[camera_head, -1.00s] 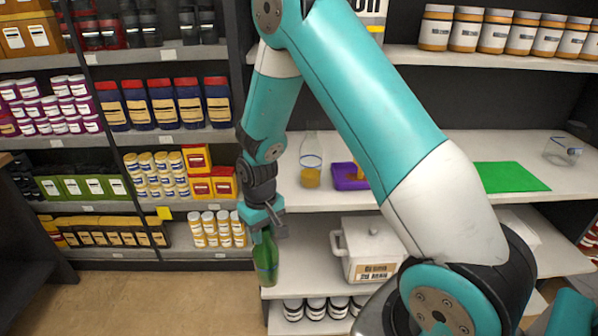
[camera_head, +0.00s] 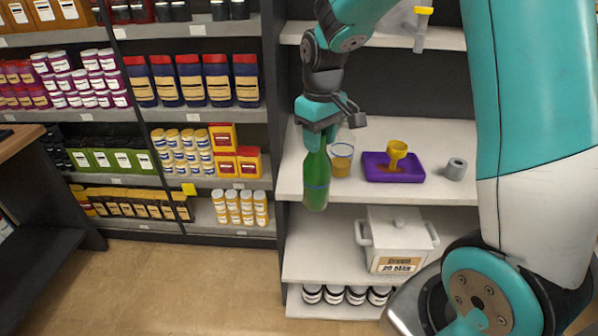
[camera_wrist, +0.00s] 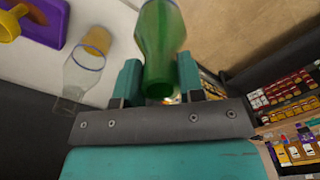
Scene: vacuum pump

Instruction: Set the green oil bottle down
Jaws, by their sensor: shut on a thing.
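The green oil bottle (camera_head: 316,182) is held upright by my gripper (camera_head: 318,138), at the front left edge of the middle white shelf (camera_head: 460,133). In the head view its lower end overlaps the shelf's front edge and hangs below it; I see no contact with the shelf. In the wrist view the green bottle (camera_wrist: 161,45) stands between the two teal fingers of my gripper (camera_wrist: 160,80), which are shut on its neck.
A clear bottle with amber liquid (camera_head: 342,160) stands just right of the green bottle. Further right are a purple tray (camera_head: 376,176) with a yellow funnel (camera_head: 397,150) and a grey cylinder (camera_head: 455,169). A white lidded box (camera_head: 395,235) stands on the lower shelf.

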